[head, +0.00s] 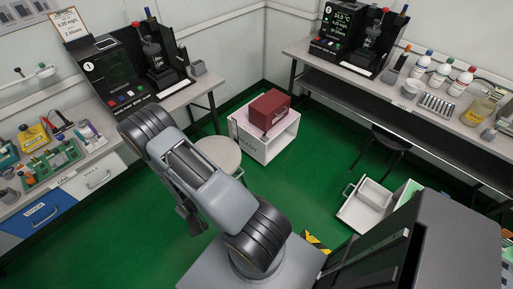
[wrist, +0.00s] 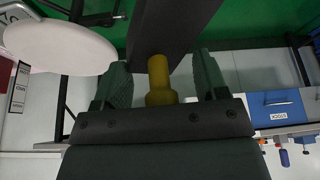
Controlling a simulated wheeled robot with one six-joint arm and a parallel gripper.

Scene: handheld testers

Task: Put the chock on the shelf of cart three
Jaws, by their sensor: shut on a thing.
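In the wrist view my gripper (wrist: 160,78) is closed around a yellow-brown cylindrical stem (wrist: 158,72) with a wider end. A dark block (wrist: 172,25) lies just beyond the stem and seems joined to it; this looks like the chock. In the head view my own arm hides most of the gripper and the held thing; a small dark part shows below the arm. I cannot pick out cart three or its shelf by any label in either view.
A white open-fronted box (head: 262,147) carries a red case (head: 269,109). A round stool (head: 217,153) stands behind my arm. Benches with testers line the left and right. Green floor (head: 315,185) lies clear in the middle.

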